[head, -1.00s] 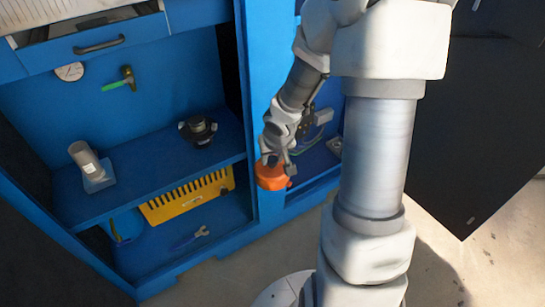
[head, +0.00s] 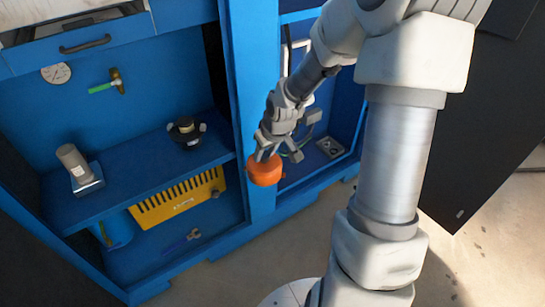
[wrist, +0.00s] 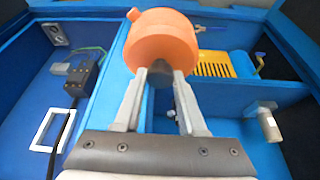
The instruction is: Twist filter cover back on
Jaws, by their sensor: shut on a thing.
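The orange filter cover (head: 264,170) is a short round cap, held in the air in front of the blue cabinet's middle post. My gripper (head: 267,152) is shut on it from above. In the wrist view the cover (wrist: 163,40) sits beyond the fingertips, and my gripper (wrist: 160,78) grips a dark part at its near side. A black round fitting with side lugs (head: 186,131) stands on the left shelf, apart from the cover; it may be the filter body, but I cannot tell. The cover's underside is hidden in the head view.
The blue shelf (head: 115,187) also holds a grey cylinder on a block (head: 76,166). Below are a yellow slotted panel (head: 178,197) and a blue-handled tool (head: 183,241). A green-handled valve (head: 108,84) and gauge (head: 56,73) are on the back wall. The post (head: 240,90) divides the bays.

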